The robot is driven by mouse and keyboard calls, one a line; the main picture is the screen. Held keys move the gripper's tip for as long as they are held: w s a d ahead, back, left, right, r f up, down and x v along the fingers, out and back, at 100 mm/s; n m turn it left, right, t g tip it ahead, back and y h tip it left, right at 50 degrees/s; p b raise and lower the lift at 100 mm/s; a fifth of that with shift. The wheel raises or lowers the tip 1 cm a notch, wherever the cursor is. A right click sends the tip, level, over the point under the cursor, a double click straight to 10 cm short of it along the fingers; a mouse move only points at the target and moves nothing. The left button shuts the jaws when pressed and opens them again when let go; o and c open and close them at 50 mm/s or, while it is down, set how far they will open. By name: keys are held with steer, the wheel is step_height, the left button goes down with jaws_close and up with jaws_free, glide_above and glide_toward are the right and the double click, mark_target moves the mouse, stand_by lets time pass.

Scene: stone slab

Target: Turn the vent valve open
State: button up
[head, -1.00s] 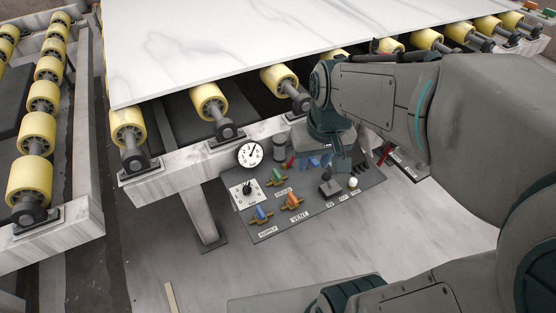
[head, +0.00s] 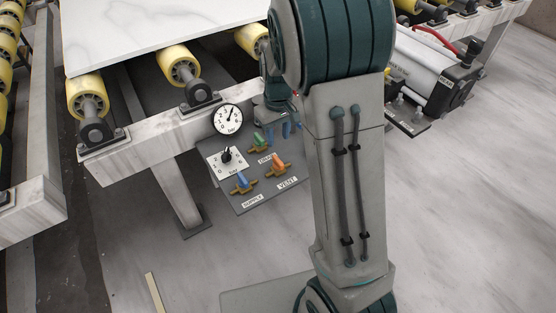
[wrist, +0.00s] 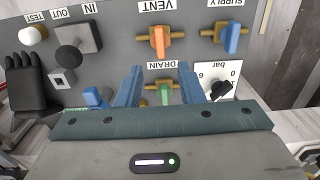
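The vent valve, an orange handle on a brass body (head: 278,163), sits on the grey panel (head: 239,203) above its VENT label. In the wrist view the orange handle (wrist: 160,41) lies across its brass body, upper middle, ahead of my fingertips. My gripper (wrist: 159,72) is open, its two blue fingers apart and nothing held. The green drain handle (wrist: 164,94) shows between the fingers, partly hidden behind my gripper; I cannot tell whether they touch. In the head view the blue fingers (head: 291,129) show just left of my arm, over the panel.
The blue supply valve (wrist: 231,38) is beside the vent valve. A black knob (wrist: 221,90) and a gauge (head: 228,119) are close by. A dark block (wrist: 75,36) and white button (wrist: 33,34) are on the panel's other side. Rollers (head: 178,66) carry a slab above.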

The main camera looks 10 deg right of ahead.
mark_target(278, 160)
step_height(278, 160, down, 10)
steer(key=shift+f+b, duration=0.1)
steer(key=shift+b, duration=1)
jaws_close()
